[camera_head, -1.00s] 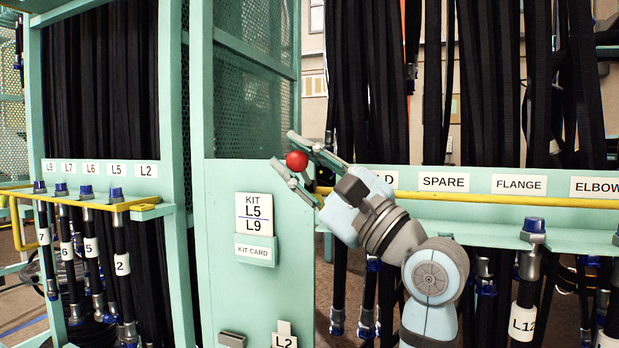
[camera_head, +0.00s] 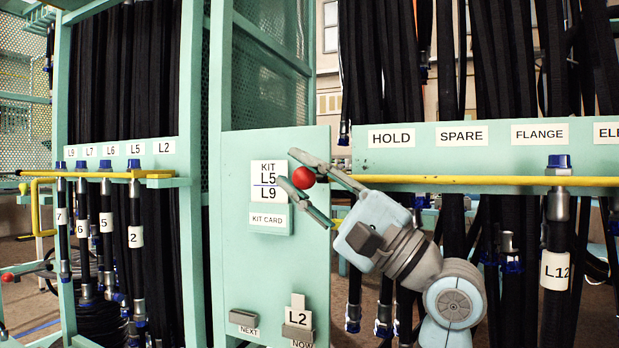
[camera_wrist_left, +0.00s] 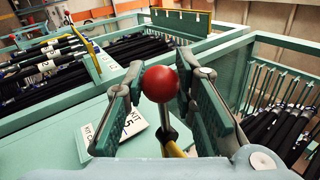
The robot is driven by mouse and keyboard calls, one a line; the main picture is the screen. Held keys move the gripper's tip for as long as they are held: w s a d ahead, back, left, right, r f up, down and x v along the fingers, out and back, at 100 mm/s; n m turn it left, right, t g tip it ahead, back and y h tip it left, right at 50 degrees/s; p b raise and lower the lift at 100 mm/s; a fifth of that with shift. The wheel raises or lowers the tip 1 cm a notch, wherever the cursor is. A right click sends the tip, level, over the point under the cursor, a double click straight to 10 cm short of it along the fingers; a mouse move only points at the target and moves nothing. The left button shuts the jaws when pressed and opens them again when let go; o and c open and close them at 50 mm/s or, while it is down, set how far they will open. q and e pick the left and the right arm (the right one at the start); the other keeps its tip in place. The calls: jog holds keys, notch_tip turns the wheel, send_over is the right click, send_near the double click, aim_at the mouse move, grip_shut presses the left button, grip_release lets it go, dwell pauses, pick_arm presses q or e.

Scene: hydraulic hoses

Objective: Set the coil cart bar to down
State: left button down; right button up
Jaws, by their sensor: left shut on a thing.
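The red knob (camera_head: 303,178) sits between the fingers of my left gripper (camera_head: 308,182), in front of the kit panel and right of its card. In the left wrist view the red knob (camera_wrist_left: 159,84) is between the two finger pads, with a metal stem and a yellow part below it. My left gripper is shut on the knob. A yellow bar (camera_head: 480,180) runs level along the right rack, below its labels and just under the blue cap of the L12 hose (camera_head: 556,250). Its link to the knob is hidden behind my gripper. My right gripper is not in view.
The kit panel (camera_head: 240,300) stands left of my gripper, with a kit card (camera_head: 269,190) on it. The left rack has its own yellow bar (camera_head: 105,173), and a second red knob (camera_head: 8,277) shows at the left edge. Black hoses hang on both racks.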

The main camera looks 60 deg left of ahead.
pick_arm(q)
jog(key=shift+s+f, duration=0.1)
jog(key=shift+f, duration=0.1)
jog(key=c, duration=1.3)
grip_release()
jog(key=v, duration=1.2)
jog(key=shift+r, duration=0.2)
